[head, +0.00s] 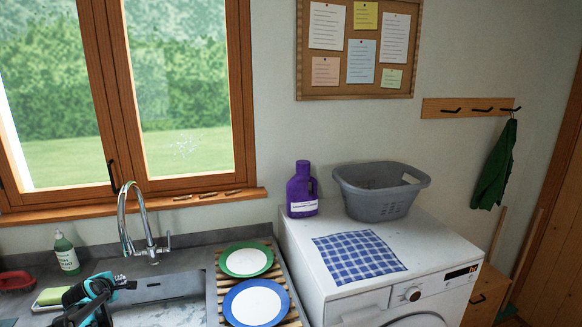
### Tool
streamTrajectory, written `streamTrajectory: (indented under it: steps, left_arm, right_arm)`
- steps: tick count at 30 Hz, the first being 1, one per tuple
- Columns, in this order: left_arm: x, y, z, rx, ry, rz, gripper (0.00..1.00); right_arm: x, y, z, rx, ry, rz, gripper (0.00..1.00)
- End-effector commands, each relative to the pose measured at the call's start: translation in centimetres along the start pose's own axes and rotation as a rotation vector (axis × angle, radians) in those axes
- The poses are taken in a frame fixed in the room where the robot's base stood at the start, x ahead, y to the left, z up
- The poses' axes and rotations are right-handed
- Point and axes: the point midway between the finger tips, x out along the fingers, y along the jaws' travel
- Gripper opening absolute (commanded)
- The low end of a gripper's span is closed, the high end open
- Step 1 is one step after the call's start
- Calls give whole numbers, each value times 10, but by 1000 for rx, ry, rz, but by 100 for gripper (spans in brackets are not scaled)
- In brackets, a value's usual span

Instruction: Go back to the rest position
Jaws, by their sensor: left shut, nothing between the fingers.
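My left gripper (122,284) shows at the lower left in the head view, in front of the sink (165,290). Its fingers are shut with nothing between them. It is apart from the tap and the plates. My right gripper is not in view.
A chrome tap (125,225) rises behind the sink. A green-rimmed plate (246,261) and a blue-rimmed plate (256,304) lie on a wooden rack right of it. A green bottle (66,254) and sponge (53,296) are left. A purple bottle (302,190) and grey basket (380,202) stand on the washing machine (300,250).

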Motion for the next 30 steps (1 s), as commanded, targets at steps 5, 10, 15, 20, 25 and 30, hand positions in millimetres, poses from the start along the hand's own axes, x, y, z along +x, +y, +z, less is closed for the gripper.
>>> streamTrajectory:
  steps: [5,10,15,20,25,30]
  left_arm:
    - [-16,-3,24,83,-16,-20,0]
    - [-37,-8,51,187,-36,-43,0]
    - [-69,-19,87,342,-66,-74,0]
    - [-113,-39,129,545,-109,-108,0]
    - [-186,-86,180,884,-188,-149,0]
    - [-263,-153,211,1273,-282,-177,0]
  right_arm:
    - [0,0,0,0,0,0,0]
    - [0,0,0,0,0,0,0]
    - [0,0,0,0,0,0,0]
    - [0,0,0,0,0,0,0]
    - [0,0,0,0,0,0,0]
    - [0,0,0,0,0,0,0]
